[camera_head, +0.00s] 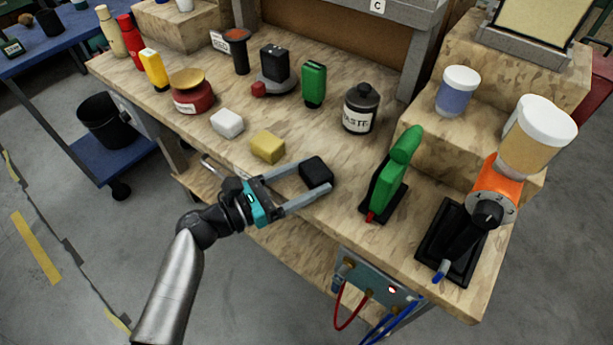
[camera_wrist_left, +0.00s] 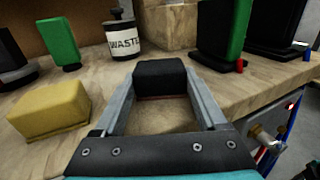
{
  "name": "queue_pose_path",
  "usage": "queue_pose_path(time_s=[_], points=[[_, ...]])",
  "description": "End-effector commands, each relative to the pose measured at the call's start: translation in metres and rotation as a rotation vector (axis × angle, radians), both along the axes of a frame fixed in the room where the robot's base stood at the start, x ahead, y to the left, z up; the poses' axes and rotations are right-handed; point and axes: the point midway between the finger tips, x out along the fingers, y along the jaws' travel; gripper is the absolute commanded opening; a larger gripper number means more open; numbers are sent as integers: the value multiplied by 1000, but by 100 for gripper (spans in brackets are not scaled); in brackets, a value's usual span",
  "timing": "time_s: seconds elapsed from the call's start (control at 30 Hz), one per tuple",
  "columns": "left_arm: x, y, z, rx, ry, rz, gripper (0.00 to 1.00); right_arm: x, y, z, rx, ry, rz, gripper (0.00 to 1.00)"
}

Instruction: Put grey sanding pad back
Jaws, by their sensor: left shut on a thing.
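A dark grey, nearly black sanding pad (camera_head: 316,171) is at the front of the workbench, between the fingertips of my left gripper (camera_head: 320,184). The left gripper is shut on it, one finger on each side. In the left wrist view the dark pad (camera_wrist_left: 159,78) sits between the two grey fingers, with a thin reddish-brown strip along its lower edge. I cannot tell whether it touches the bench top or is just above it. A yellow pad (camera_head: 267,146) and a whitish pad (camera_head: 227,122) lie to its left in a slanting row.
The wooden workbench (camera_head: 205,158) holds a black waste bottle (camera_head: 361,109) behind the pad and a green-handled tool (camera_head: 391,182) to its right. A green block (camera_head: 313,84) and a red pot (camera_head: 193,98) stand farther back. Bare bench surrounds the dark pad.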

Motion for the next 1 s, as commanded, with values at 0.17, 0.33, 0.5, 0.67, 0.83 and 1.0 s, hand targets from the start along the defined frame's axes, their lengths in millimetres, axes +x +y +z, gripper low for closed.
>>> queue_pose_path(time_s=[0.17, 0.33, 0.5, 0.67, 0.83, 1.0], points=[[0, 0, -1, 1, 1, 0, 91, -1, 2, -1, 3, 3, -1, 50], [0, 0, -1, 1, 1, 0, 100, -4, 3, -1, 4, 7, 0, 50], [0, 0, 0, 1, 1, 0, 100, -7, 4, 0, 5, 11, 0, 50], [-7, 10, 1, 2, 5, 0, 100, -8, 5, 2, 6, 14, 3, 50], [-25, 41, 1, 4, 5, 1, 100, -11, 6, 5, 7, 18, 4, 50], [-44, 72, 1, 3, 4, 0, 100, -16, 10, 7, 11, 26, 4, 50]])
